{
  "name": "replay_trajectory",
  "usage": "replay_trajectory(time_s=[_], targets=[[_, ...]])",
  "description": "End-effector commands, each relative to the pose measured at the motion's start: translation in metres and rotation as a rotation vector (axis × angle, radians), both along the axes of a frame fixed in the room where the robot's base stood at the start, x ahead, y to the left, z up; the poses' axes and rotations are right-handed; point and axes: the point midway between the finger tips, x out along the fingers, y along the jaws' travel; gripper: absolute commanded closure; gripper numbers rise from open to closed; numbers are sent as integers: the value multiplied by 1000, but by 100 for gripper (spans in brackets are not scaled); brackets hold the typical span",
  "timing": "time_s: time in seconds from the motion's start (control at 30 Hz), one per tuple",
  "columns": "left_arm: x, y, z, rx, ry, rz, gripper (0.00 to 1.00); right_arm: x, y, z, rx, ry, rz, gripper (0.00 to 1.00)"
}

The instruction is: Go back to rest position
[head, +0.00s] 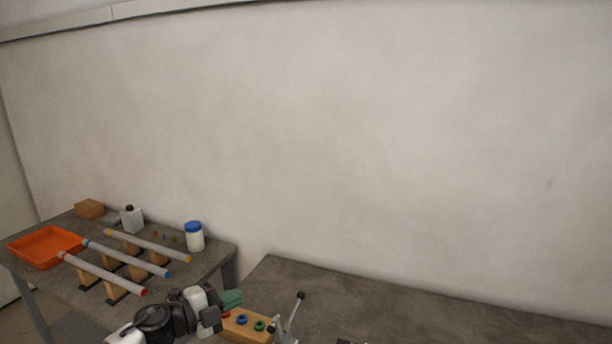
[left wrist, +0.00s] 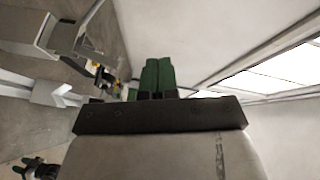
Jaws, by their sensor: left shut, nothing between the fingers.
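My left gripper (head: 232,298) is at the bottom middle of the head view, with its green fingers pointing right. In the left wrist view its two green fingers (left wrist: 158,76) lie side by side, shut with nothing between them. In the head view the fingers appear just above a wooden block with blue and green rings (head: 241,320), which my gripper partly hides. I cannot tell whether they touch it.
The left table carries an orange tray (head: 47,262), tubes on wooden supports (head: 130,258), a blue-lidded jar (head: 194,236), a white bottle (head: 132,219) and a wooden box (head: 89,208). A grey metal clamp (head: 290,318) stands right of the ringed block. The right table (head: 400,305) looks largely bare.

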Motion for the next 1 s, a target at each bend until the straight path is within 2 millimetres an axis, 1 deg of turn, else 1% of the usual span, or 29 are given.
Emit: replay_trajectory(time_s=[0.03, 0.1, 0.27, 0.37, 0.4, 0.47, 0.57, 0.6, 0.67, 0.7, 0.77, 0.8, 1.0], targets=[[-6, -9, -5, -38, 13, 22, 100, 2, -1, 0, -2, -2, 0, 61], [-13, -19, -9, -93, 28, 67, 100, 3, -2, 0, -2, -5, 1, 61], [-34, -39, -20, -241, 104, 210, 100, 2, -1, 0, -1, -3, 2, 61], [-55, -46, -33, -354, 201, 350, 100, 1, 1, 0, 1, -2, 2, 61], [-67, -46, -39, -401, 256, 421, 100, 0, 2, 0, 3, -1, 2, 61], [-88, -42, -52, -468, 359, 545, 100, 0, 4, 0, 6, -1, 3, 61], [-130, -25, -78, -544, 561, 762, 100, 0, 6, 0, 8, 0, 3, 61], [-150, -17, -88, -561, 648, 845, 100, 0, 7, 0, 8, 0, 3, 61], [-180, -5, -103, -573, 774, 957, 100, 0, 7, 0, 9, 0, 3, 61], [-199, 2, -111, -573, 846, 1020, 100, 0, 7, 0, 9, 0, 3, 61], [-225, 11, -120, -566, 944, 1097, 100, -1, 7, 0, 9, 0, 3, 61], [-241, 15, -125, -561, 1002, 1141, 100, -1, 6, 0, 9, 1, 3, 61], [-307, 32, -139, -516, 1225, 1295, 100, -2, 6, 0, 8, 3, 3, 61]])
